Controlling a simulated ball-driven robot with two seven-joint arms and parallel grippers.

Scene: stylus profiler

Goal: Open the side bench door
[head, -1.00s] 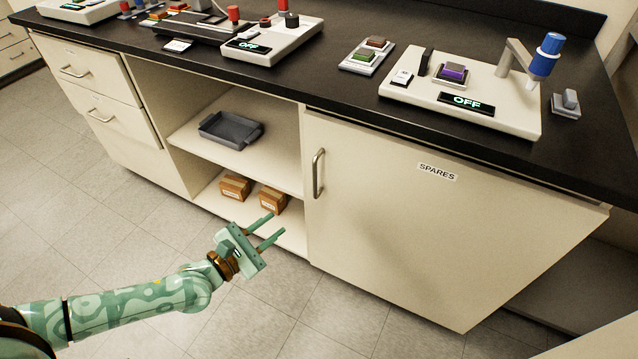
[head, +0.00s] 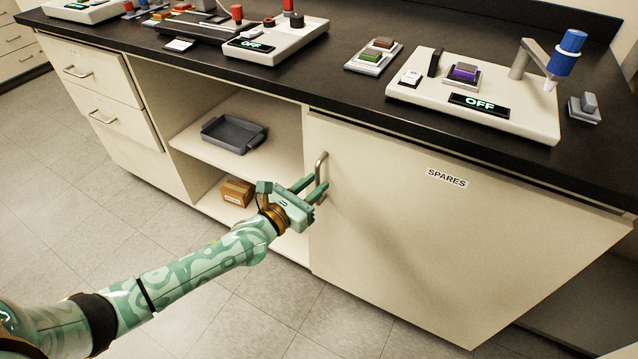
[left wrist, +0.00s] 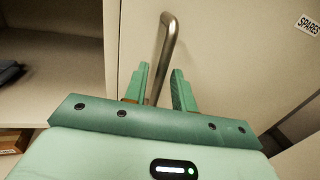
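The side bench door (head: 420,235) is a cream panel with a SPARES label (head: 447,178), and it looks closed. Its metal bar handle (head: 321,163) stands upright near the door's left edge. My left gripper (head: 317,185) is at the lower part of the handle. In the left wrist view the handle (left wrist: 166,45) runs down between the two green fingers (left wrist: 160,78), with one finger on each side. The fingers are apart and a gap shows beside the bar. The handle's lower end is partly hidden by the gripper. My right gripper is not in view.
Left of the door is an open shelf bay with a grey tray (head: 234,135) and a cardboard box (head: 237,191) below. Drawers (head: 95,75) stand further left. The black worktop (head: 350,85) carries instruments. Tiled floor (head: 330,325) in front of the door is clear.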

